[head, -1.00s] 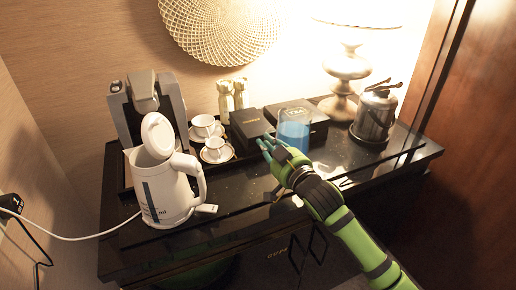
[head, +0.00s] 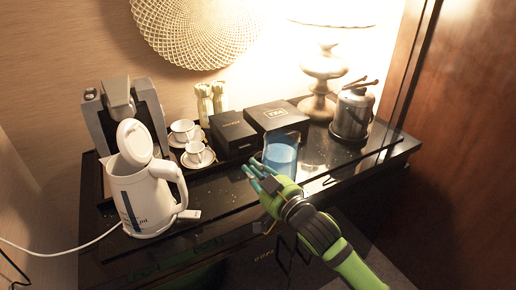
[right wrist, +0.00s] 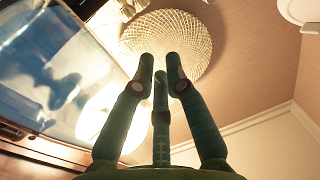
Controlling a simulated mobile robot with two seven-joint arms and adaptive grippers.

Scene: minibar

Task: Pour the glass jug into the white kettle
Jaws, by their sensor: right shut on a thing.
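The white kettle (head: 148,205) stands upright at the left front of the black counter in the head view, its lid (head: 134,140) raised and its handle to the right. The glass jug (head: 281,155), holding blue liquid, is upright near the counter's front edge, right of the kettle. My right gripper (head: 258,172) is shut on the jug from its left front side. The exact contact is unclear. In the right wrist view the jug (right wrist: 55,75) fills the left side, close beside my right gripper's fingers (right wrist: 160,75). My left gripper is not in view.
Two white cups (head: 197,152) on saucers, black boxes (head: 275,115) and a coffee machine (head: 125,105) stand behind. A metal ice bucket (head: 352,112) and a lamp (head: 322,80) are at the right. Some bare counter lies between kettle and jug.

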